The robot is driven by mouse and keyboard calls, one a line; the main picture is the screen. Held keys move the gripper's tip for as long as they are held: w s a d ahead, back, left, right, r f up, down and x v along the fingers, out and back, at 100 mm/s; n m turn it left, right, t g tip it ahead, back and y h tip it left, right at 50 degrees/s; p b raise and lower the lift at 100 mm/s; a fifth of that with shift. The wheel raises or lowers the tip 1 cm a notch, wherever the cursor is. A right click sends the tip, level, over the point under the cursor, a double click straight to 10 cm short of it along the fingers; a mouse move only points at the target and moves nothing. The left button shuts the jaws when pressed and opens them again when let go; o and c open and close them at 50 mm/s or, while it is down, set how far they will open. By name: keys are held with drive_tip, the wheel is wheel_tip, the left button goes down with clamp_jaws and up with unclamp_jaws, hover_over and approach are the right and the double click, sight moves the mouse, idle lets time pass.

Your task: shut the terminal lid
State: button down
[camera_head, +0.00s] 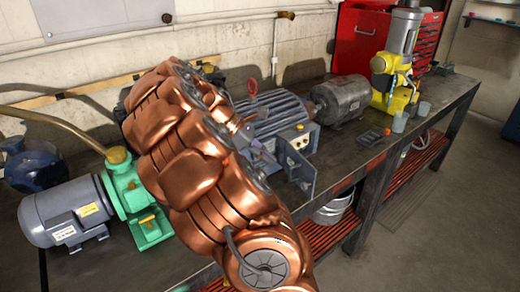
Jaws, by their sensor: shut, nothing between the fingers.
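A blue-grey finned motor (268,115) with a red lifting ring lies on the bench behind my copper arm. On its near side is a terminal box (299,141) with yellow parts. A dark blue-grey plate (308,172), which looks like the terminal lid, stands out from the box's front side, apparently open. My arm covers the left part of the motor.
A green pump with a grey-blue motor (68,212) stands left of my arm. A dark grey motor (342,100), a yellow machine (397,85) and two cups (399,122) stand to the right. The bench top (352,152) has some free room near the plate.

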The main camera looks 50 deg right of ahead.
sight(294, 172)
drive_tip(key=shift+p+x, duration=0.6)
drive_tip(key=shift+x, duration=1.95)
drive_tip(key=shift+w, duration=0.1)
